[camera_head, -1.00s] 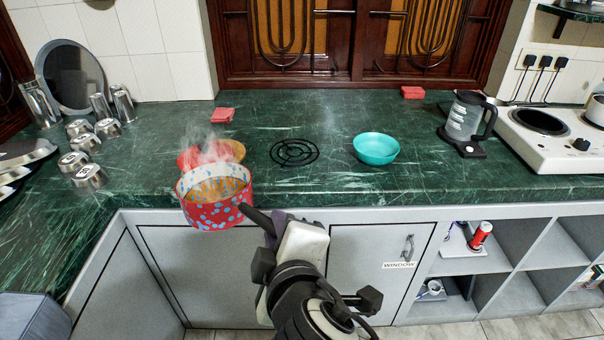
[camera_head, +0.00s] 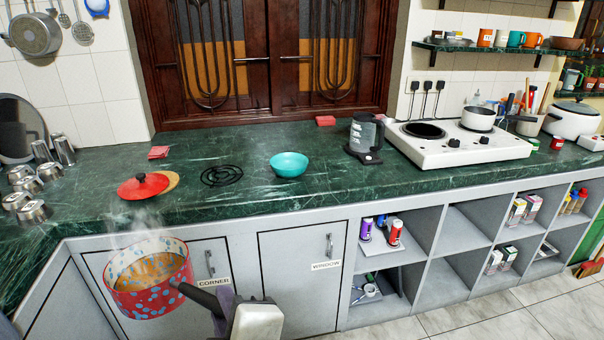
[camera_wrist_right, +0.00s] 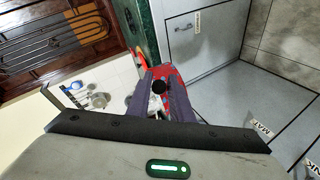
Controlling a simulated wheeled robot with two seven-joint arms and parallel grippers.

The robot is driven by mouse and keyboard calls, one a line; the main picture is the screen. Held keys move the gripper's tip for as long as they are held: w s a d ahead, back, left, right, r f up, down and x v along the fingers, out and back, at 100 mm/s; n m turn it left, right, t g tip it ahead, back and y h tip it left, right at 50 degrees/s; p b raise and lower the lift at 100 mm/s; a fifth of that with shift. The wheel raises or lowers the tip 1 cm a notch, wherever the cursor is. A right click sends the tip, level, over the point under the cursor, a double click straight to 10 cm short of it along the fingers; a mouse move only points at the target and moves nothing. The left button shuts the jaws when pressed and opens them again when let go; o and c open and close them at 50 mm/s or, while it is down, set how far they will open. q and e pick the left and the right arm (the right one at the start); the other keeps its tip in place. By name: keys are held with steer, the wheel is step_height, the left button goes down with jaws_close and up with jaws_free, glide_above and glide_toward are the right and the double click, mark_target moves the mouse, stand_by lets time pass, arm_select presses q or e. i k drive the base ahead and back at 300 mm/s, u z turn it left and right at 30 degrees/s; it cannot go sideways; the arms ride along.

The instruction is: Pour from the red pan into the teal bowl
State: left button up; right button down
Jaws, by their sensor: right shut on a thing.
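The red pan (camera_head: 150,299) with light blue spots is in the head view at lower left, in front of the counter. It holds a brown steaming liquid and looks about level. My right gripper (camera_head: 226,300) is shut on its dark handle (camera_head: 200,295). In the right wrist view the gripper's fingers (camera_wrist_right: 158,92) close in front of the red pan (camera_wrist_right: 181,104). The teal bowl (camera_head: 289,164) stands upright on the green counter, further back and to the right of the pan.
A black trivet (camera_head: 221,176) sits left of the bowl. A kettle (camera_head: 365,138) and a white stove (camera_head: 460,144) stand to the right. The counter front around the bowl is clear.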

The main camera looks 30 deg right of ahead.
mark_target(287, 165)
steer(key=k, duration=0.3)
steer(key=z, duration=1.65)
steer(key=i, duration=1.35)
steer(key=u, duration=1.75)
steer(key=i, duration=1)
